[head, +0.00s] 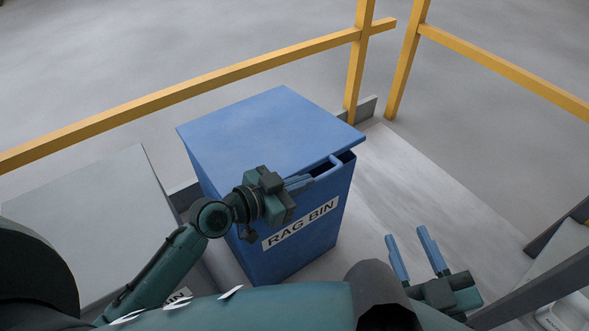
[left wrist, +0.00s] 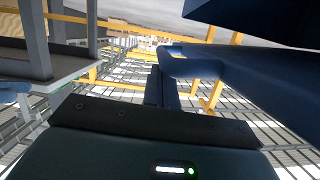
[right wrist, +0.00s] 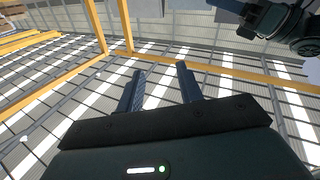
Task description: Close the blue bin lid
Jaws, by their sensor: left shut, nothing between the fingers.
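The blue bin (head: 290,245), labelled RAG BIN, stands in the middle of the head view. Its blue lid (head: 265,130) lies over most of the top, with a dark gap along the front right edge, so it is not fully down. A blue handle bar (head: 325,168) shows at that edge. My left gripper (head: 308,183) is shut and empty, at the front of the bin by the handle; whether it touches is unclear. In the left wrist view the left fingers (left wrist: 161,88) are together close to a blue bar (left wrist: 205,65). My right gripper (head: 412,245) is open and empty, right of the bin.
Yellow railings (head: 200,88) run behind the bin and to the right. A grey box-like surface (head: 85,205) stands left of the bin. The pale slab (head: 420,185) right of the bin is mostly clear.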

